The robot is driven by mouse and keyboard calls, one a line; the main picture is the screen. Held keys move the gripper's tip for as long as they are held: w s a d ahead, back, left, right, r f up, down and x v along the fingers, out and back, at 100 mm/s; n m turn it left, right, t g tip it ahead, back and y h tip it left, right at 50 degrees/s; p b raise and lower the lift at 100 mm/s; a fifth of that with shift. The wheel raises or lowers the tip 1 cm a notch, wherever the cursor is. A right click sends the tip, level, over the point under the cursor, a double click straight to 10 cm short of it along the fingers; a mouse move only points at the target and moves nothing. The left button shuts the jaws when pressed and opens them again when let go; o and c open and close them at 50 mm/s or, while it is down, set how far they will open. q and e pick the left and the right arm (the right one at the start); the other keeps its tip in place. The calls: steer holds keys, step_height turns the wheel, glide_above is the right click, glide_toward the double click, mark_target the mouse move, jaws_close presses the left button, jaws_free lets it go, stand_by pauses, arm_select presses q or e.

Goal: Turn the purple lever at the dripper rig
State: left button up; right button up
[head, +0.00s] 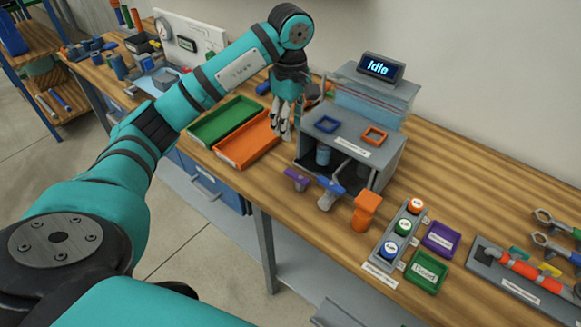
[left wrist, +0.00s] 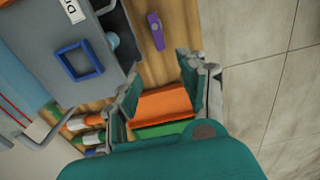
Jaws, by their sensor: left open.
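The dripper rig (head: 345,143) is a grey cabinet on the wooden bench, with a lit "Idle" display (head: 381,68). The purple lever (head: 297,179) sticks out low at the rig's front left, by the bench's front edge. It also shows in the left wrist view (left wrist: 156,31), beyond the fingertips. My left gripper (head: 280,133) points down beside the rig's left side, above the orange tray (head: 246,138). Its fingers (left wrist: 158,66) are spread and empty, apart from the lever. My right gripper is not in view.
A green tray (head: 222,119) lies beside the orange one. Blue (head: 327,124) and orange (head: 374,136) square frames sit on the rig. Bottles stand in a rack (head: 384,262) at right.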

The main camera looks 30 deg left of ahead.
mark_target(290, 171)
arm_select(q)
step_height(290, 171, down, 15)
steer(key=p, duration=0.3)
steer(key=shift+c, duration=0.4)
jaws_close()
